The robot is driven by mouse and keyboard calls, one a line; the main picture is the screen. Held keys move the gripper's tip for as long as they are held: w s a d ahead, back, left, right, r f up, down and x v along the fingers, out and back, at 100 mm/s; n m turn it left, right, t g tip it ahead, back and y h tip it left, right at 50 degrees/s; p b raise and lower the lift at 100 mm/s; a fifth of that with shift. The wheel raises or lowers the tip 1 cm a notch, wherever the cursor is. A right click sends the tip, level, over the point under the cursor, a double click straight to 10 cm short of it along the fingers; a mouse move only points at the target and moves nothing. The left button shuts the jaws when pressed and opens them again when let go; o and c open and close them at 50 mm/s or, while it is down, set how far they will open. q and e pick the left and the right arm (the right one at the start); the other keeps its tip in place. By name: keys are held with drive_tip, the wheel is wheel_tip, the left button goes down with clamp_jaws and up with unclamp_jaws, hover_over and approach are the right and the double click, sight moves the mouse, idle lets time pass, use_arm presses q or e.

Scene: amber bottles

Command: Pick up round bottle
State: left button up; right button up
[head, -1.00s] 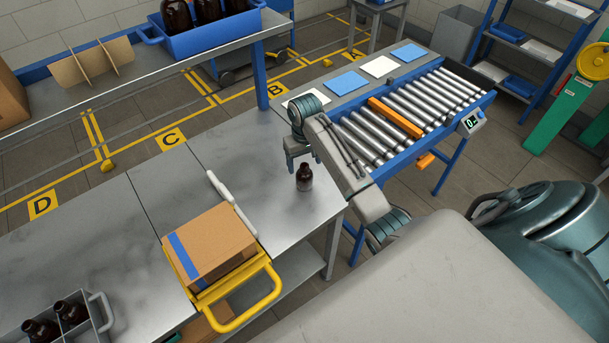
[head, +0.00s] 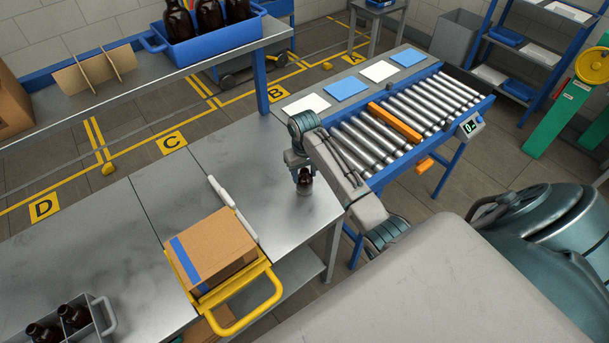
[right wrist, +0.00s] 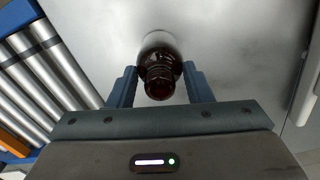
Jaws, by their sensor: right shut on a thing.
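The round bottle (head: 305,184) is small, dark amber-brown and stands upright on the steel table near its right end. My right gripper (head: 301,172) is at the bottle from above and behind, its arm reaching in from the right. In the right wrist view the bottle (right wrist: 160,76) sits between the two blue-grey fingers (right wrist: 160,84), its neck pointing toward the camera. The fingers are shut on its sides. In the head view the gripper partly hides the bottle's top. My left gripper is not in view.
A grey crate (head: 103,318) with brown bottles is at the lower left. A roller conveyor (head: 380,150) lies beyond the arm. The table around the bottle is clear.

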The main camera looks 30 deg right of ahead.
drive_tip(key=shift+r, duration=0.1)
drive_tip(key=shift+r+b, duration=0.6)
drive_tip(key=shift+s+a+r+b, duration=0.1)
drive_tip(key=shift+s+r+b, duration=0.1)
drive_tip(key=shift+r+b, duration=0.25)
drive_tip(key=shift+s+a+r+b, duration=0.1)
drive_tip(key=shift+s+r+b, duration=0.15)
drive_tip(key=shift+r, duration=0.2)
drive_tip(key=s+a+r+p, duration=0.1)
drive_tip(key=s+a, duration=0.1)
drive_tip(key=s, duration=0.5)
drive_tip(key=s+a+p, duration=0.1)
drive_tip(key=s+a, duration=0.2)
drive_tip(key=s, duration=0.4)
drive_tip(key=shift+r, duration=0.4)
